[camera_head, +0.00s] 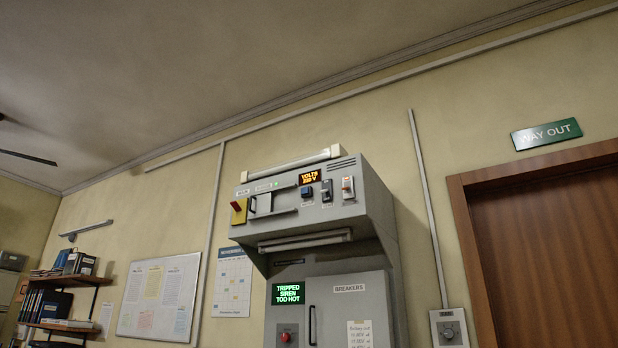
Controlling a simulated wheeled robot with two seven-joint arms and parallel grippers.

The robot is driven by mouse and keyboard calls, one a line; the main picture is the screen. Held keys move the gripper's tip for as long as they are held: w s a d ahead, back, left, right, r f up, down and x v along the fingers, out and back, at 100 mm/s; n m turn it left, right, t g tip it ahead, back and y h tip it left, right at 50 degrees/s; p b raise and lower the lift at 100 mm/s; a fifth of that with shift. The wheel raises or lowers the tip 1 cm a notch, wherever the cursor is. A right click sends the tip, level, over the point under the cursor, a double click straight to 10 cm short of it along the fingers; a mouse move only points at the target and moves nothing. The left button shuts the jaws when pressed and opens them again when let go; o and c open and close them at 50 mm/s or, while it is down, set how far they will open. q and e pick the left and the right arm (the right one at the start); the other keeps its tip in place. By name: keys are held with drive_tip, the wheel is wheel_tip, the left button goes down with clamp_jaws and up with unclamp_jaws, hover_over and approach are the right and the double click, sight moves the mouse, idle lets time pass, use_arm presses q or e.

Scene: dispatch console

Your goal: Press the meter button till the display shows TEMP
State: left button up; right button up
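The meter display (309,177) is a small dark screen on the upper panel of the grey console (375,205). It shows VOLTS in orange, with a smaller second line that is hard to read and ends in V. Neither of my grippers is in view.
The panel also has a yellow plate with a red switch (237,206) and two switches right of the button. Below are a green-text screen (288,293), a red button (285,337) and a breakers door (349,310). A wooden door (550,240) stands at right.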

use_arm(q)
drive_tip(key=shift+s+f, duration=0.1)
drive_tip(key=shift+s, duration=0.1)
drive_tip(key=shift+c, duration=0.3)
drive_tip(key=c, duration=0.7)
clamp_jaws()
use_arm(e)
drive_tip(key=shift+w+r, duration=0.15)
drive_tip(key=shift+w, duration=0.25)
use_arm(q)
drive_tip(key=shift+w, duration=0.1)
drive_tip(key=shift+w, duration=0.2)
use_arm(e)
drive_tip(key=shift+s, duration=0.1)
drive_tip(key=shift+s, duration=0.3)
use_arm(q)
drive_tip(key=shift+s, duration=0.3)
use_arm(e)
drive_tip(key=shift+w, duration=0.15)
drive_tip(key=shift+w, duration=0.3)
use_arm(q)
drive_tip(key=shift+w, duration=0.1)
